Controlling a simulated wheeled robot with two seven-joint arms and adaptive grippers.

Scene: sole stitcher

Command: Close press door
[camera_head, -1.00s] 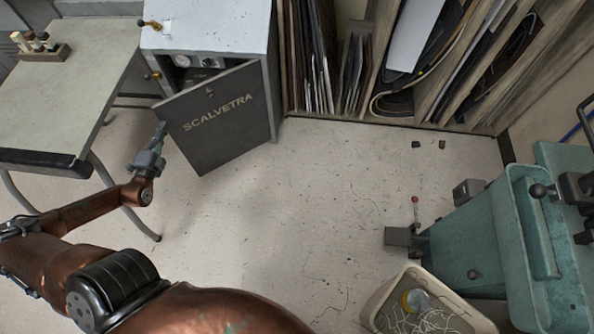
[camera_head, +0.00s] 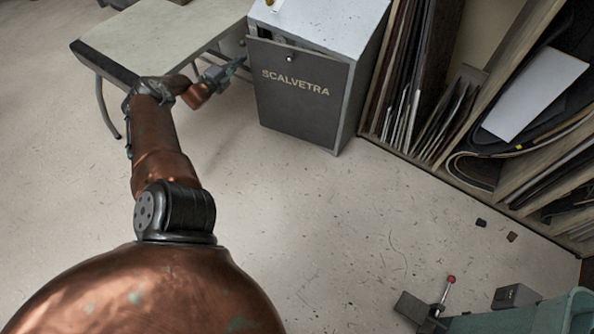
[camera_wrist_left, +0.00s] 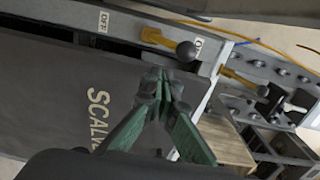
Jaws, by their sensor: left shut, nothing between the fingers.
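The press is a light grey cabinet (camera_head: 330,22) at the top middle of the head view. My left gripper (camera_head: 238,65) is shut and empty beside the door's left edge. Its green fingers (camera_wrist_left: 160,78) show together in the wrist view, in front of the door's edge. Whether they touch it I cannot tell. My right gripper is in neither current view.
A pale table (camera_head: 160,32) stands left of the press. A wooden rack (camera_head: 525,180) with upright sheets is to the right. Teal machinery (camera_head: 540,318) is at the bottom right. A ball-ended lever (camera_wrist_left: 170,45) sits on the press frame.

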